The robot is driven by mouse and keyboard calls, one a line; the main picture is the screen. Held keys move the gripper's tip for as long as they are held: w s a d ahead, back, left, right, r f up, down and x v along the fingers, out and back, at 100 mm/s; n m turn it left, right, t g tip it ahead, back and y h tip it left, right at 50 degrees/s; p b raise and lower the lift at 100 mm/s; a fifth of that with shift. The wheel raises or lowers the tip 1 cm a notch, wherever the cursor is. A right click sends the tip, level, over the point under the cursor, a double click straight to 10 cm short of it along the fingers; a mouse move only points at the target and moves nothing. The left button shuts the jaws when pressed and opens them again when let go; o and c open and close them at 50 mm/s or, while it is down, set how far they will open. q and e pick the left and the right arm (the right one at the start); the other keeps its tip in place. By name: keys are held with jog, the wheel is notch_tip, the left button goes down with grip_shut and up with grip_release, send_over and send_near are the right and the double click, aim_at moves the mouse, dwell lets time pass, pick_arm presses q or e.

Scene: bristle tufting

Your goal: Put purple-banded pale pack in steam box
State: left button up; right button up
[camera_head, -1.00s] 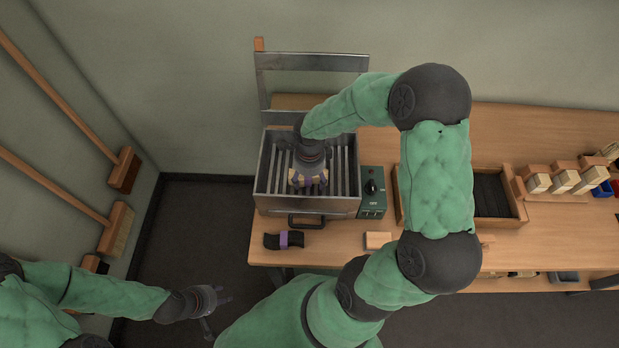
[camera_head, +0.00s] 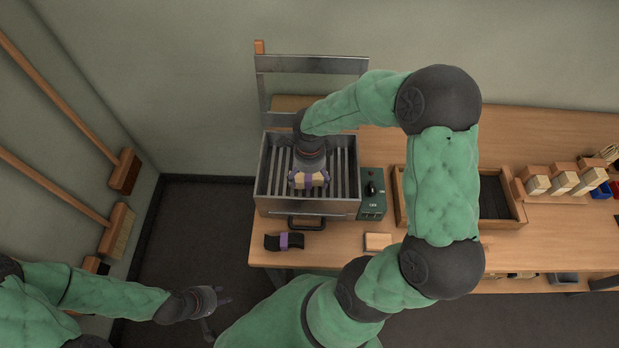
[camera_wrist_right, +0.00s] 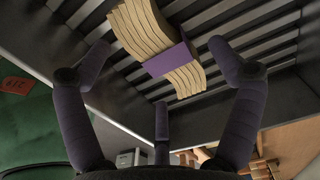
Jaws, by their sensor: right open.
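The purple-banded pale pack (camera_head: 300,182) lies inside the steam box (camera_head: 310,207), on its dark slats. In the right wrist view the pale pack (camera_wrist_right: 146,28) is a wavy tan block with a purple band around its middle. My right gripper (camera_head: 309,174) is open just above the pack, with fingers apart on both sides of it. In the wrist view gaps show between the fingers and the pack. The box's lid frame (camera_head: 312,63) stands raised at the back. My left gripper (camera_head: 222,295) hangs empty off the table's left end, its fingertips apart.
A black pack with a purple band (camera_head: 284,241) and a small tan block (camera_head: 378,242) lie in front of the box. A green control unit (camera_head: 372,192) adjoins it. A wooden tray (camera_head: 515,213) and several brushes (camera_head: 565,180) are to the right.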

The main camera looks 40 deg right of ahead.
aim_at(310, 179)
notch_tip(310, 179, up, 10)
jog(key=p, duration=0.1)
jog(key=shift+f+p, duration=0.25)
jog(key=shift+p, duration=0.1)
dwell(0.8)
